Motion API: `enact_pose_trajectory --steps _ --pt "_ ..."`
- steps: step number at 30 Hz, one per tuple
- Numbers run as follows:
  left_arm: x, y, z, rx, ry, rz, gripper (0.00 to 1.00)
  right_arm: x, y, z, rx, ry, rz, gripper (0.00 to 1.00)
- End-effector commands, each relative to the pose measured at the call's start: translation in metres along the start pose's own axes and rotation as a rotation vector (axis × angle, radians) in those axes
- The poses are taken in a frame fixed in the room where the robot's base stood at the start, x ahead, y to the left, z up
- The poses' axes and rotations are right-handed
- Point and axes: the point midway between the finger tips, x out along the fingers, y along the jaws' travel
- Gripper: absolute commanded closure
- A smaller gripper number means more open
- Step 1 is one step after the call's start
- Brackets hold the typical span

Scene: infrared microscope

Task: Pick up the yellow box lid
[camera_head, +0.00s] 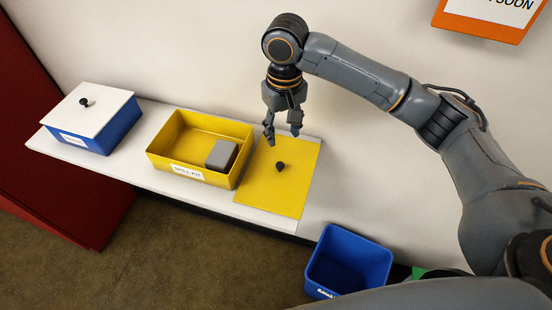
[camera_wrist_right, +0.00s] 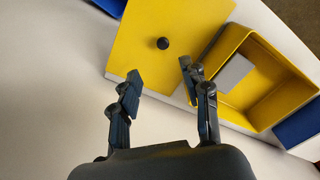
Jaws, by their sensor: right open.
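The yellow box lid (camera_head: 290,195) lies flat on the white shelf, to the right of the open yellow box (camera_head: 158,149). A black knob (camera_head: 280,167) stands near the middle of the lid. In the wrist view the lid (camera_wrist_right: 150,32) and its knob (camera_wrist_right: 163,43) show beyond the fingertips. My right gripper (camera_head: 282,140) is open and empty, pointing down above the lid's back part; in the wrist view its fingers (camera_wrist_right: 160,72) are spread apart, with the knob beyond the gap. The gripper appears apart from the knob. My left gripper is not in view.
The yellow box holds a grey block (camera_head: 222,155). A blue box with a white lid (camera_head: 90,108) stands at the shelf's left end. An open blue bin (camera_head: 350,258) is below the shelf's right end. The wall is close behind the shelf.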

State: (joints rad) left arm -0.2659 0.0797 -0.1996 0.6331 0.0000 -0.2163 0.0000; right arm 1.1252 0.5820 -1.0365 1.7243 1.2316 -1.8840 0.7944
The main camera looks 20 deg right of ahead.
Motion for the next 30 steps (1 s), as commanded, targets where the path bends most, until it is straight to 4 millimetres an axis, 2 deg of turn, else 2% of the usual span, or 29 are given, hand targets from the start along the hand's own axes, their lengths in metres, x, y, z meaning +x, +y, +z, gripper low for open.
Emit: enact_pose_trajectory --steps 6,10,14,17,21,25,30 --pt "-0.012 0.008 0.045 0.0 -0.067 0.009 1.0 0.044 0.001 0.001 0.0 -0.005 0.001 0.54" --pt "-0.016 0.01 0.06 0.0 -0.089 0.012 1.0 0.063 0.0 0.0 0.001 -0.003 0.0 0.54" --pt "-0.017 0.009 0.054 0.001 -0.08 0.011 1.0 0.072 0.0 0.0 0.0 -0.001 0.001 0.54" --pt "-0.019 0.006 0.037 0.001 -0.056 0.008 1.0 0.078 -0.001 -0.002 -0.002 -0.002 0.0 0.54" --pt "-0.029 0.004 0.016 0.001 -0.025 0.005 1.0 0.097 -0.003 -0.008 0.0 -0.003 0.001 0.54" --pt "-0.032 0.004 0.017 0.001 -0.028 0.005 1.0 0.116 -0.004 -0.008 -0.001 -0.002 0.0 0.54" --pt "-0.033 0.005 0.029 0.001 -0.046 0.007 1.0 0.124 -0.004 -0.009 -0.003 0.002 0.0 0.54"
